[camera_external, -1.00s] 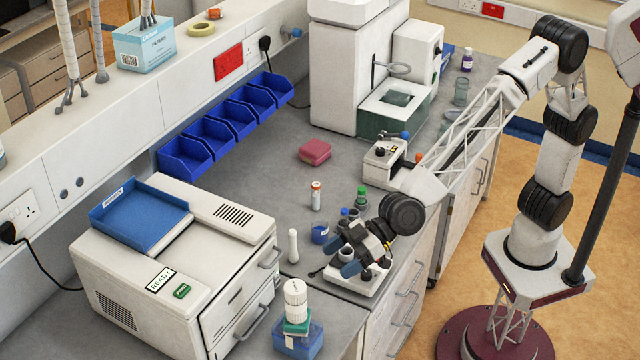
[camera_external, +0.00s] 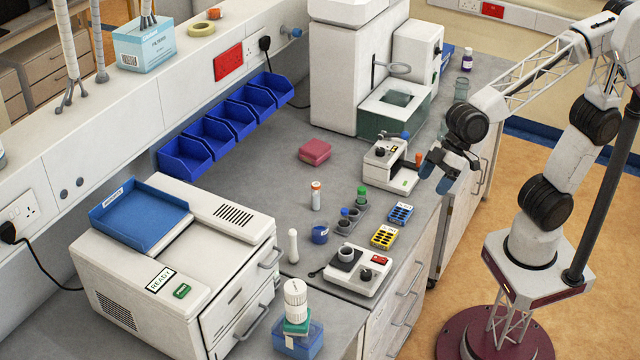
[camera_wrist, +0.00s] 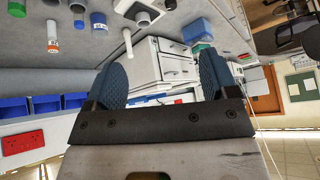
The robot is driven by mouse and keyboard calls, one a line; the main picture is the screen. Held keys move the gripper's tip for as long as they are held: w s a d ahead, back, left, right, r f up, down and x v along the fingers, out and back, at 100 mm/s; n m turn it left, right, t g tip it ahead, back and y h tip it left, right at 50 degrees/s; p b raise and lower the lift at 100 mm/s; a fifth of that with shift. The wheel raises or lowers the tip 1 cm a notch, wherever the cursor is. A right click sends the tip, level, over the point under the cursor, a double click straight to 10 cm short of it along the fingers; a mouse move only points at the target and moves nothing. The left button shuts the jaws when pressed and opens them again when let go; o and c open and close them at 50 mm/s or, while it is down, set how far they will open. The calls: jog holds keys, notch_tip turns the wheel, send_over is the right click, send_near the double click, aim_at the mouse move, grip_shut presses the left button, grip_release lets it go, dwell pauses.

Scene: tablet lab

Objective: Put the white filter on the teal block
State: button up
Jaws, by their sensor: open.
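The teal block (camera_external: 297,327) lies on a blue box (camera_external: 300,342) at the front of the bench. A white round stack, which looks like the white filter (camera_external: 295,292), stands upright on the teal block; a seam shows partway down it. The same stack also shows, upside down and small, in the wrist view, with the blue box (camera_wrist: 194,29). My gripper (camera_external: 437,175) is open, with nothing seen between its blue fingers. It is in the air by the bench's right edge, well away from the stack. In the wrist view my open gripper (camera_wrist: 160,80) has its fingers wide apart.
A white device with a red switch (camera_external: 358,270), a yellow rack (camera_external: 384,237), a blue rack (camera_external: 400,214) and a small microscope-like instrument (camera_external: 390,165) line the right edge. A white printer-like machine (camera_external: 180,270) stands left of the stack. The bench middle is clear around a red pad (camera_external: 314,151).

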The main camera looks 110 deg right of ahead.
jog(key=s+d+f+g, duration=0.1)
jog(key=s+d, duration=0.1)
jog(key=s, duration=0.5)
jog(key=s+d+f+m+g+h, duration=0.1)
jog(key=s+d+f, duration=0.1)
jog(key=s, duration=0.5)
jog(key=s+d+f+g+h, duration=0.1)
jog(key=s+d+f+g, duration=0.1)
jog(key=s+d, duration=0.2)
jog(key=s, duration=0.3)
jog(key=shift+m, duration=0.4)
